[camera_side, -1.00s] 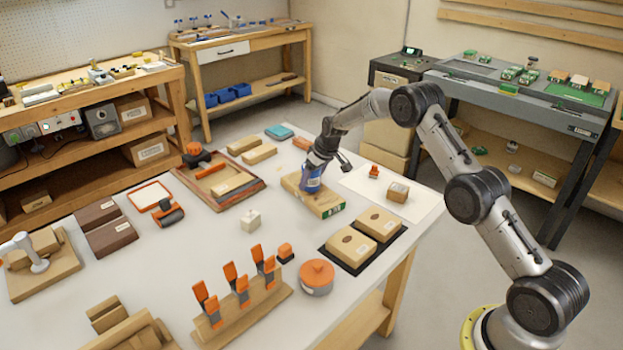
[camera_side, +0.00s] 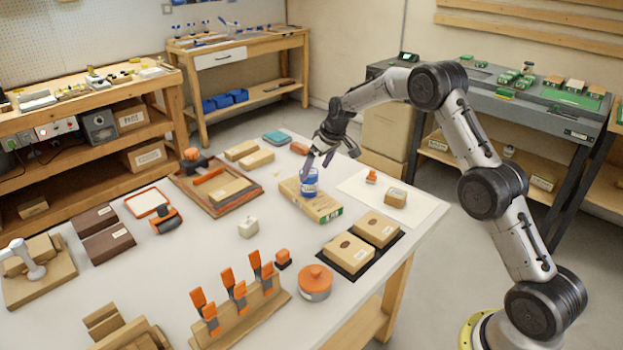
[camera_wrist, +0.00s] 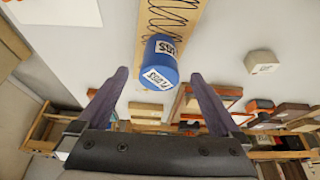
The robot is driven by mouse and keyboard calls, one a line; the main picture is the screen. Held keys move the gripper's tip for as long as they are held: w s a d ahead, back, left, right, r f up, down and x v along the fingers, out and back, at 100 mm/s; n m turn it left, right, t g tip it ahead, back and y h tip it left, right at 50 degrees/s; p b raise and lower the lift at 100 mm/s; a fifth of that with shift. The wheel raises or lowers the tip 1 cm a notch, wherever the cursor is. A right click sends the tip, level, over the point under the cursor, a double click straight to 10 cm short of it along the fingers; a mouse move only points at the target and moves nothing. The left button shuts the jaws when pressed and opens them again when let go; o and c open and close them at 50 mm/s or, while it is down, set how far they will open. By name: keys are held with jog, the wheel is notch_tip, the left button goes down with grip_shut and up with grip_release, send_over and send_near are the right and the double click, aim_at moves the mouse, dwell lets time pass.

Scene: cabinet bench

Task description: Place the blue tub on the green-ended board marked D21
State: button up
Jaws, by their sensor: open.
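The blue tub (camera_side: 309,187), with a white label, stands on the light wooden board (camera_side: 325,208) with a green end. The marking on the board's end is too small to read. In the wrist view the tub (camera_wrist: 160,58) rests on the board (camera_wrist: 169,14), which has a dark wavy line on its top. My gripper (camera_side: 319,164) is open and empty, just above and behind the tub. In the wrist view its two fingers (camera_wrist: 160,76) are spread on either side of the tub's image, with gaps between them and it.
A white sheet (camera_side: 418,216) with a small orange-topped item and a brown box (camera_side: 395,198) lies to the right. Two tan boxes (camera_side: 376,229) on a dark mat are in front. Bare table surrounds the board's left side.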

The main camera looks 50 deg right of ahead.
jog(key=shift+v, duration=2.15)
jog(key=s+a+r, duration=0.5)
jog(key=s+r, duration=0.3)
jog(key=s, duration=0.2)
jog(key=s+a+r, duration=0.6)
jog(key=s+r, duration=0.2)
jog(key=s, duration=0.2)
jog(key=s+a+f, duration=0.1)
jog(key=s+a, duration=0.1)
jog(key=s, duration=0.9)
jog(key=s+a+f+t, duration=0.1)
jog(key=s+a+f, duration=0.1)
jog(key=s, duration=1)
